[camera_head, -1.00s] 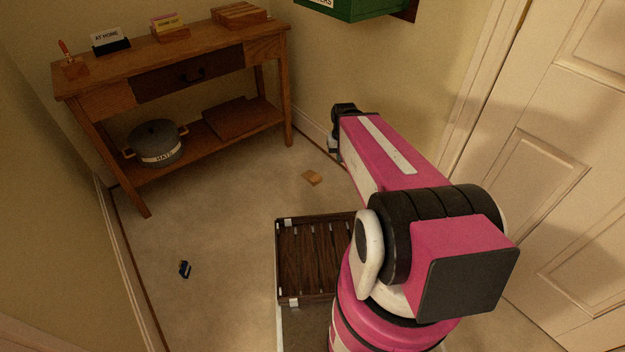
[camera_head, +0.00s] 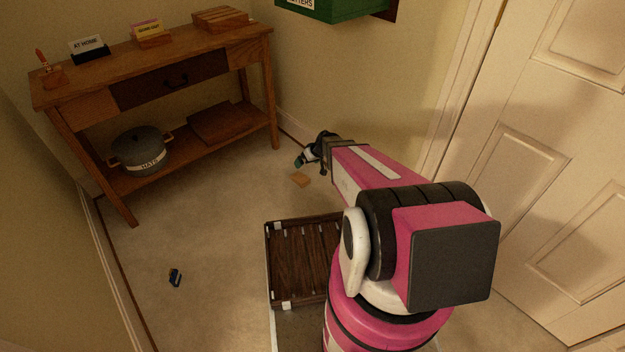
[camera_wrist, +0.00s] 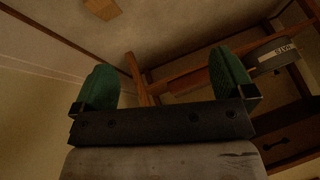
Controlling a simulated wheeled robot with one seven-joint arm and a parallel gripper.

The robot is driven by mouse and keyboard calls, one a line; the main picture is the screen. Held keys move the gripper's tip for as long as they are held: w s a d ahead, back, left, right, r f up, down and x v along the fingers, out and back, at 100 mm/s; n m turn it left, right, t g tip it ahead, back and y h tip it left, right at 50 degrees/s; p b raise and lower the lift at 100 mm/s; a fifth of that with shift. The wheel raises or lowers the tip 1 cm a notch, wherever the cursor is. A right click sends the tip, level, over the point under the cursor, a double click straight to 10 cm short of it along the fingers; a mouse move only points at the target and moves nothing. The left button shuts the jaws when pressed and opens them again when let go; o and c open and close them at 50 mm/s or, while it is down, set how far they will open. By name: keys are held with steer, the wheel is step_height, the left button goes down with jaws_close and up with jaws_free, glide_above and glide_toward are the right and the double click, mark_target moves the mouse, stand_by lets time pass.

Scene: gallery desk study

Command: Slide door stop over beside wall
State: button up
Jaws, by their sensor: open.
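A small tan wooden block, which looks like the door stop (camera_head: 300,180), lies on the carpet between the table and my arm. It also shows at the top left of the wrist view (camera_wrist: 103,8). My gripper (camera_head: 301,162) is in the air close to the block in the head view, with its green-padded fingers apart. In the wrist view the gripper (camera_wrist: 165,85) is open with nothing between the fingers. The wall (camera_head: 330,110) with its skirting runs behind the block and gripper.
A wooden table (camera_head: 150,80) stands at the back left, with a pot (camera_head: 140,150) on its lower shelf. A slatted dark tray (camera_head: 300,262) is in front of my arm's base. A small dark item (camera_head: 175,277) lies on the carpet. A white door (camera_head: 540,150) is at right.

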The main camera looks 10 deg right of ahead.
steer(key=w+d+f+n+t, duration=0.1)
steer(key=w+d+f+t, duration=0.1)
steer(key=w+f, duration=0.8)
steer(key=t, duration=0.2)
glide_toward(304, 179)
steer(key=shift+s+n, duration=0.3)
steer(key=shift+s, duration=0.1)
steer(key=x, duration=1.1)
steer(key=shift+d, duration=0.15)
steer(key=shift+r, duration=0.1)
steer(key=shift+w, duration=0.1)
steer(key=c, duration=1)
